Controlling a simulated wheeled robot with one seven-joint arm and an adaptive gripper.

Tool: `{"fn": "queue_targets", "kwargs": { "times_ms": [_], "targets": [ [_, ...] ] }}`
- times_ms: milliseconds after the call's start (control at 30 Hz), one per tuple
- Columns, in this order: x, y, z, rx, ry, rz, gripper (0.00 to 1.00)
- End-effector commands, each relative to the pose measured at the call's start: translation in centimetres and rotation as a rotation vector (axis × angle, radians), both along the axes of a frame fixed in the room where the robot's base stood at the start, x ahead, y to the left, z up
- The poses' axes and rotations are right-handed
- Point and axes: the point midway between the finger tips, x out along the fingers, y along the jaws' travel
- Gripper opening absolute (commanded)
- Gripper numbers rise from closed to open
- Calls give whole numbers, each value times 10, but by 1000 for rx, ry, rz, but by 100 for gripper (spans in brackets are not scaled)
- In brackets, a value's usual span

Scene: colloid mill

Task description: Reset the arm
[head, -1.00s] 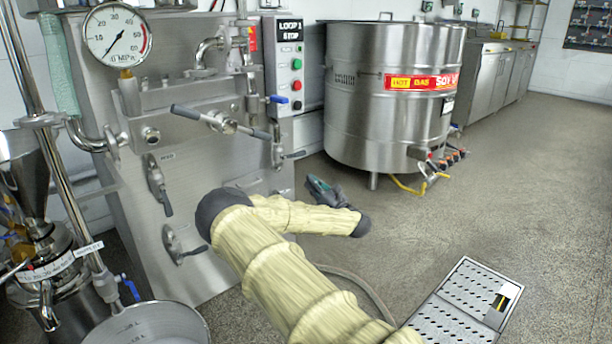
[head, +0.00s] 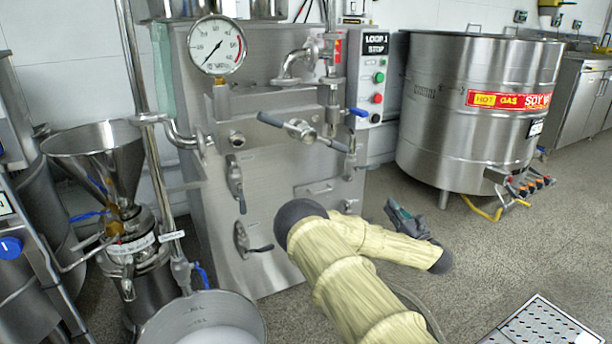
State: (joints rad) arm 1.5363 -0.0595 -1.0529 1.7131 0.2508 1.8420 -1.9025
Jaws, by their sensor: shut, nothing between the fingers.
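My arm, in a pale yellow sleeve with dark joints, reaches up from the bottom of the head view and bends to the right at its elbow. My gripper (head: 408,216), dark grey with a greenish part, shows just behind the forearm. It is small and partly hidden by the sleeve. Its fingers look closed with nothing held between them. It is over the floor, between the steel machine (head: 290,190) and the big round tank (head: 470,110), apart from both.
A colloid mill with a steel funnel (head: 95,165) stands at left. A steel bucket (head: 200,318) is at the bottom left. A gauge (head: 216,46), valve handles and a button box (head: 374,80) are on the machine. A perforated plate (head: 545,325) lies lower right.

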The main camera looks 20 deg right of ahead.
Motion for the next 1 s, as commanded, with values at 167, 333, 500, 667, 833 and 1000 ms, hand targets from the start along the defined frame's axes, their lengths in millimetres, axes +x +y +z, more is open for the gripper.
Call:
{"fn": "queue_targets", "kwargs": {
  "times_ms": [167, 333, 500, 667, 833, 1000],
  "targets": [
    [-3, -2, -5, 31, 11, -13, 0],
    [-32, -13, -46, 291, 90, -116, 0],
    [-88, -11, -123, 739, 194, -299, 0],
    [-145, 17, -190, 1136, 257, -479, 0],
    [-207, 67, -248, 1510, 293, -681, 0],
    [-269, 132, -289, 1830, 307, -903, 0]
  ]
}}
